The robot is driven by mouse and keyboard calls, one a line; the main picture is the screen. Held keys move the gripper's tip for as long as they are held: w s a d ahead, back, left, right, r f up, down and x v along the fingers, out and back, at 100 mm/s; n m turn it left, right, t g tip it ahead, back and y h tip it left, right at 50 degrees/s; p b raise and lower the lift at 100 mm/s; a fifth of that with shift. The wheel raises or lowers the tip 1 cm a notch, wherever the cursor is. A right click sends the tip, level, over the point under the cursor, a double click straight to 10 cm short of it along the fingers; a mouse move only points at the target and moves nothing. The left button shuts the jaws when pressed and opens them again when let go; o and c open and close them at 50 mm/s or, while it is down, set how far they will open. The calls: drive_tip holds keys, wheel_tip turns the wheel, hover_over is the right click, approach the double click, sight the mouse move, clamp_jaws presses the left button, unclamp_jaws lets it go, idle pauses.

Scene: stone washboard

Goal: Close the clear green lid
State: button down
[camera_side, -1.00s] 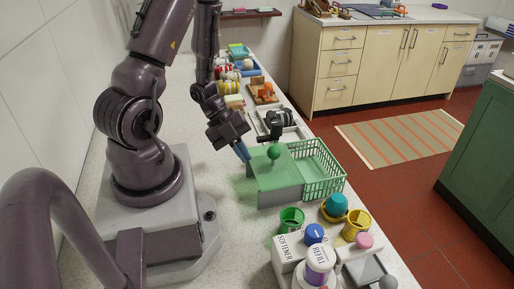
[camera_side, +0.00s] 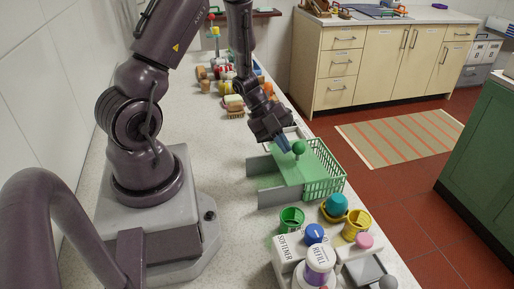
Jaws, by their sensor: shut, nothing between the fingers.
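The clear green lid (camera_side: 303,169) is a flat see-through panel with a round green knob (camera_side: 298,147) on top. It lies over the middle of a box with grey walls (camera_side: 278,196) on the left and a green basket (camera_side: 325,181) on the right. The left part of the grey-walled section is uncovered. My gripper (camera_side: 284,146) is shut and empty, with its bluish fingertips just left of the knob, close to it or touching; I cannot tell which. The arm and gripper hide the area behind the knob.
In front of the box stand a green cup (camera_side: 291,219), a yellow cup (camera_side: 356,224), a teal-topped item (camera_side: 337,206) and a softener box (camera_side: 291,254). Several small items (camera_side: 228,85) stand behind, along the counter. The counter left of the box is clear.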

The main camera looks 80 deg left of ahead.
approach(316, 160)
drive_tip(key=x, duration=0.4)
